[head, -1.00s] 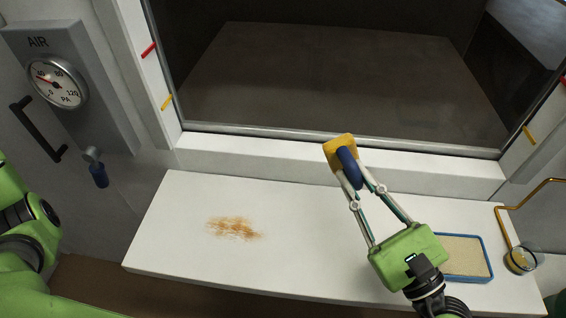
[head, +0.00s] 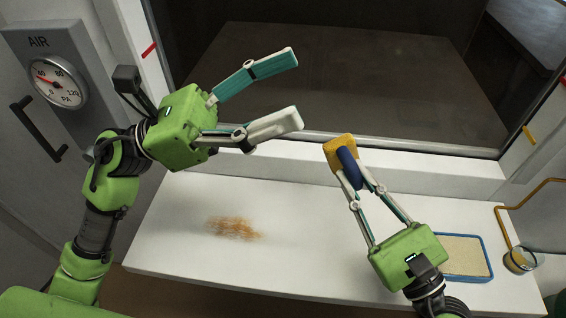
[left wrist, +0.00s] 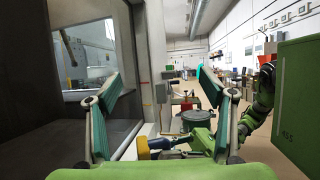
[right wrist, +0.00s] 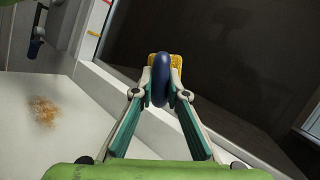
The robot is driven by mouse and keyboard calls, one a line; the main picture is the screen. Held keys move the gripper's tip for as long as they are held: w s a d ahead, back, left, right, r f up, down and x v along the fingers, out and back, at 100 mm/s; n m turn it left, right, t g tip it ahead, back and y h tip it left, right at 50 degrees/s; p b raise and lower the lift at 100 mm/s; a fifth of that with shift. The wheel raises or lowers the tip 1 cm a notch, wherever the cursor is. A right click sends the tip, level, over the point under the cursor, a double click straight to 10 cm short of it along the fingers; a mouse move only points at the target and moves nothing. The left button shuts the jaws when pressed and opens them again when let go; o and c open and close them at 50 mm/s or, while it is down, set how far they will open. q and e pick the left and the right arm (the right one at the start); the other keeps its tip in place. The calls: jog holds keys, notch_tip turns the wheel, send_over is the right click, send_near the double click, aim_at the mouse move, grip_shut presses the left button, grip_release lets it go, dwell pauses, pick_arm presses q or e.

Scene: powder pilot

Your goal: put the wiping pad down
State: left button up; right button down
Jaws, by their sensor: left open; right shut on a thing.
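The wiping pad has a yellow sponge (head: 338,150) and a dark blue handle (head: 349,168). My right gripper (head: 356,186) is shut on the blue handle and holds the pad up near the window sill. In the right wrist view the blue handle (right wrist: 161,80) sits between the fingertips, with the yellow sponge (right wrist: 177,62) behind it. My left gripper (head: 296,88) is open and empty in front of the dark window, left of the pad. Its spread fingers also show in the left wrist view (left wrist: 154,90).
An orange-brown powder stain (head: 233,228) lies on the white shelf (head: 300,255). A blue-rimmed tray (head: 488,262) with a beige bottom is at the right, partly behind my right gripper. A small glass cup (head: 520,260) stands beside it. The middle of the shelf is clear.

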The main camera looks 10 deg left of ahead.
aim_at(339, 156)
pick_arm(q)
notch_tip(339, 156, down, 15)
jog(key=w+n+t+y, duration=0.1)
jog(key=n+t+y, duration=0.2)
jog(key=y, duration=0.3)
jog(key=x, duration=1.2)
jog(key=shift+s+d+r, duration=0.1)
jog(key=shift+d+r, duration=0.15)
jog(key=c, duration=1.2)
pick_arm(e)
jog(key=c, duration=1.9)
grip_release()
jog(key=shift+d, duration=0.1)
